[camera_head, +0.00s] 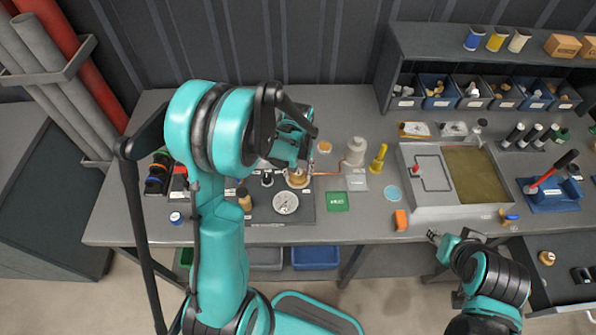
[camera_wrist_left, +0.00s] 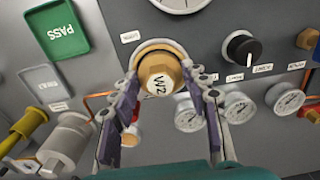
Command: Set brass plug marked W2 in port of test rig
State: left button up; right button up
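The brass plug marked W2 (camera_wrist_left: 160,75) is between the fingertips of my left gripper (camera_wrist_left: 162,78); both tips appear to touch its sides. It lies over a round brass-rimmed port (camera_wrist_left: 150,46) on the grey test rig (camera_wrist_left: 222,25). How deep it sits in the port I cannot tell. In the head view the plug (camera_head: 298,180) shows below my left gripper (camera_head: 296,165), on the dark rig panel (camera_head: 265,215), partly hidden by the arm. My right gripper (camera_head: 440,239) is off the bench's front edge, too small to read as open or shut.
A round gauge (camera_head: 286,202) and a black knob (camera_wrist_left: 240,48) are close to the port. A wide grey tray (camera_head: 432,212) is further right.

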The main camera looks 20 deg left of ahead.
aim_at(298, 172)
pick_arm(q)
jog(key=shift+o, duration=1.1)
jog(key=shift+r, duration=0.15)
notch_tip(298, 172, up, 12)
jog(key=p, duration=0.4)
jog(key=s+d+r+m+t, duration=0.2)
jog(key=s+r+t, duration=0.1)
jog(key=s, duration=0.3)
jog(key=s+d+r+m+t, duration=0.3)
jog(key=s+r+t, duration=0.1)
jog(key=s+r, duration=0.2)
jog(key=shift+s+d, duration=0.35)
jog(key=shift+s, duration=0.3)
